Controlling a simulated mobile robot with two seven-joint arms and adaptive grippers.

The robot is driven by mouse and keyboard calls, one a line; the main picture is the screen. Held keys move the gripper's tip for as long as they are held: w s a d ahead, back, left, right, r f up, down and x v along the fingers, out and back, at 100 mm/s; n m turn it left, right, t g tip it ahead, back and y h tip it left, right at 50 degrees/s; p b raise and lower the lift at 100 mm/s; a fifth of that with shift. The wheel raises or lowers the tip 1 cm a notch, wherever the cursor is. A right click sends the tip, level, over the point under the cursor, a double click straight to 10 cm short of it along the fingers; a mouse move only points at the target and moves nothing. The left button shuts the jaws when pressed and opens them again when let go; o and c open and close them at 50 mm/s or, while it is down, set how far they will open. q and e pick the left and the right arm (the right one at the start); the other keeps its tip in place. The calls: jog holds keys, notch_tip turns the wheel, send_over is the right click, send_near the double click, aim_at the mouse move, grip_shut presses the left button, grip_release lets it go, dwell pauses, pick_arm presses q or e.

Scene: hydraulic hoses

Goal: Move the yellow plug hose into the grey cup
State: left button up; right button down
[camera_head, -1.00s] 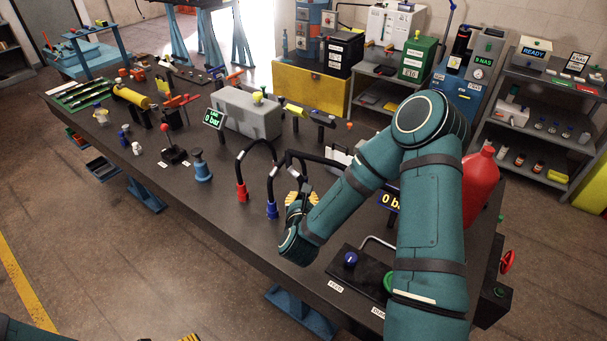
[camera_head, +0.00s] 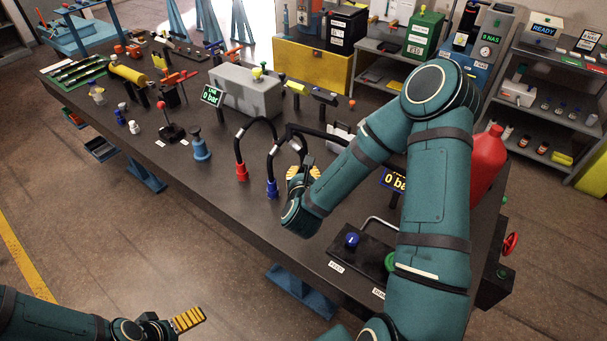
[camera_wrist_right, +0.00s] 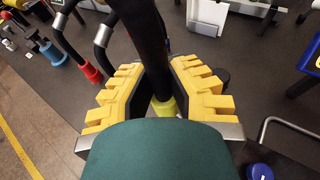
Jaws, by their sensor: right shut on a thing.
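The yellow plug (camera_wrist_right: 164,106) is on the lower end of a thick black hose (camera_wrist_right: 143,38) in the right wrist view. My right gripper (camera_head: 302,174) is shut on this hose end, with its yellow toothed fingers on both sides. In the head view the plug is hidden by my gripper. A dark grey round thing (camera_wrist_right: 222,75) shows partly behind the right-hand finger in the wrist view. I cannot tell whether it is the grey cup. My left gripper (camera_head: 188,319) is at the lower left, away from the bench; its finger gap does not show.
A red plug hose (camera_head: 241,171) and a blue plug hose (camera_head: 272,187) stand left of my right gripper. A black panel with a blue knob (camera_head: 352,240) lies nearer the front.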

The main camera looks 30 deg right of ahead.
jog(key=shift+w+f+b, duration=0.1)
jog(key=shift+f+b, duration=2.35)
jog(key=shift+f, duration=0.2)
jog(key=shift+b, duration=0.85)
jog(key=shift+f+b, duration=0.25)
jog(key=shift+b, duration=0.05)
jog(key=shift+f+b, duration=2.55)
jog(key=shift+b, duration=0.15)
jog(key=c, duration=1)
grip_release()
jog(key=shift+o, duration=0.2)
notch_tip(320, 180, up, 10)
jog(key=shift+r, duration=0.1)
